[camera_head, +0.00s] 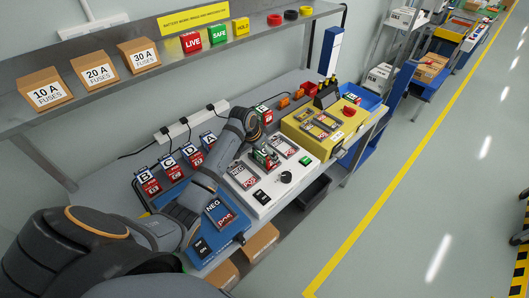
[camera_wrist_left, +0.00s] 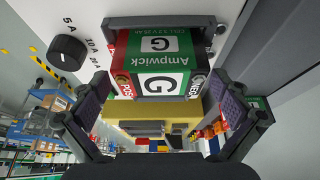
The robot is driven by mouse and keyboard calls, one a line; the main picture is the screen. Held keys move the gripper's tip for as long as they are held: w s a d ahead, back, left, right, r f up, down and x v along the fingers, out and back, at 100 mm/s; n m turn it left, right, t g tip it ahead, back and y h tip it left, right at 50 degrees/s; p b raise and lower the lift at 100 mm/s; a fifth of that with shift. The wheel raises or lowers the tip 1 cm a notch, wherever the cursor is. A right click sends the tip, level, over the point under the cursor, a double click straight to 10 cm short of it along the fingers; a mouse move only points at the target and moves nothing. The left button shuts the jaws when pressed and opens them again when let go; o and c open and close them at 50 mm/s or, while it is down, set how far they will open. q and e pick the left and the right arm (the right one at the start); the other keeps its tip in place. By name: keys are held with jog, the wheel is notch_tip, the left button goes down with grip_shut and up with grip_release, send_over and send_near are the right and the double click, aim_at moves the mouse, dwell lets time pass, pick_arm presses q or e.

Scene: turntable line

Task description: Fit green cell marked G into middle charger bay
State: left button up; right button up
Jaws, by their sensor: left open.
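The green cell marked G (camera_head: 264,158) is at the middle bay of the white charger (camera_head: 262,199). In the left wrist view the cell (camera_wrist_left: 155,62) shows its green label, a red POS end and a NEG end, with grey metal bay parts close around it. I cannot tell how deep it sits. My left gripper (camera_wrist_left: 164,95) is open, with one finger on each side of the cell and gaps between. In the head view its fingers are small and partly hidden by my arm. My right gripper is not in view.
Empty-looking bays lie left (camera_head: 242,174) and right (camera_head: 284,146) of the cell. A black knob (camera_head: 286,177) stands on the charger, also seen in the wrist view (camera_wrist_left: 67,53). A yellow unit (camera_head: 320,127) is beyond, a blue tester (camera_head: 216,226) nearer. Several lettered cells (camera_head: 170,165) line the back.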

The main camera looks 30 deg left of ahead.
pick_arm(q)
jog(key=v, duration=1.1)
jog(key=shift+r+b, duration=0.25)
jog(key=shift+b, duration=0.1)
jog(key=shift+s, duration=0.15)
